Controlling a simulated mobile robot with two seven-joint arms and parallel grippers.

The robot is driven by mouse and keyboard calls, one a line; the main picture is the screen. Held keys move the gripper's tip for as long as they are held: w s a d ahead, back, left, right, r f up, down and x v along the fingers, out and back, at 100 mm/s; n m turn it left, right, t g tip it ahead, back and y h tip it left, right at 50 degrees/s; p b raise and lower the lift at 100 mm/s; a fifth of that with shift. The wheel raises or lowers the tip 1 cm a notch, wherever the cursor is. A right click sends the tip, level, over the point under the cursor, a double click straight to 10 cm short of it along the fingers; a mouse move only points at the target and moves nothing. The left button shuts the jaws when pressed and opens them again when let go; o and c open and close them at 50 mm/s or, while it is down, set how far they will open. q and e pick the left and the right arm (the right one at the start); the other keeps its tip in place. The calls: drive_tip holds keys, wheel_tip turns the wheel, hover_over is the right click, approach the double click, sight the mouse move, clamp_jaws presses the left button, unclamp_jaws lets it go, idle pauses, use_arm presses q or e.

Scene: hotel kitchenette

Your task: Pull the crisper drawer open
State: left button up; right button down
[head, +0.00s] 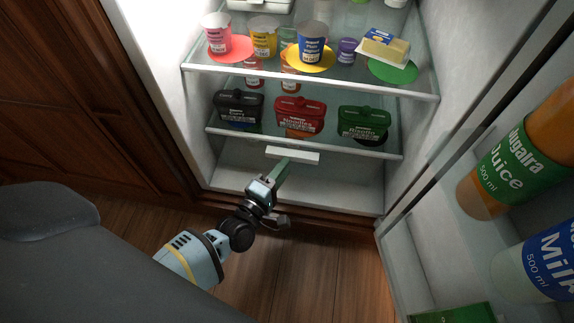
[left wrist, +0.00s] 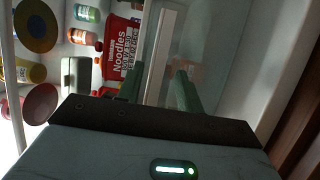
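The crisper drawer (head: 335,185) is the pale compartment at the bottom of the open fridge, below the lower glass shelf. Its white bar handle (head: 305,156) runs across near the top of the drawer front. My left gripper (head: 284,168) reaches in from the lower left, its green fingers at the handle. In the left wrist view the two fingers (left wrist: 160,88) stand apart, with the white handle (left wrist: 166,50) between them. Narrow gaps seem to show beside the handle, so contact is not clear. My right gripper is in neither view.
The lower shelf (head: 320,148) holds black, red and green containers. The upper shelf (head: 300,82) holds cups and butter on coloured discs. The fridge door with juice (head: 520,150) and milk (head: 540,265) bottles stands at right. Wooden floor (head: 330,270) lies clear in front.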

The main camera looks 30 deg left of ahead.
use_arm(q)
drive_tip(key=shift+w+d+b, duration=0.15)
drive_tip(key=shift+w+b, duration=0.2)
drive_tip(key=shift+w, duration=0.85)
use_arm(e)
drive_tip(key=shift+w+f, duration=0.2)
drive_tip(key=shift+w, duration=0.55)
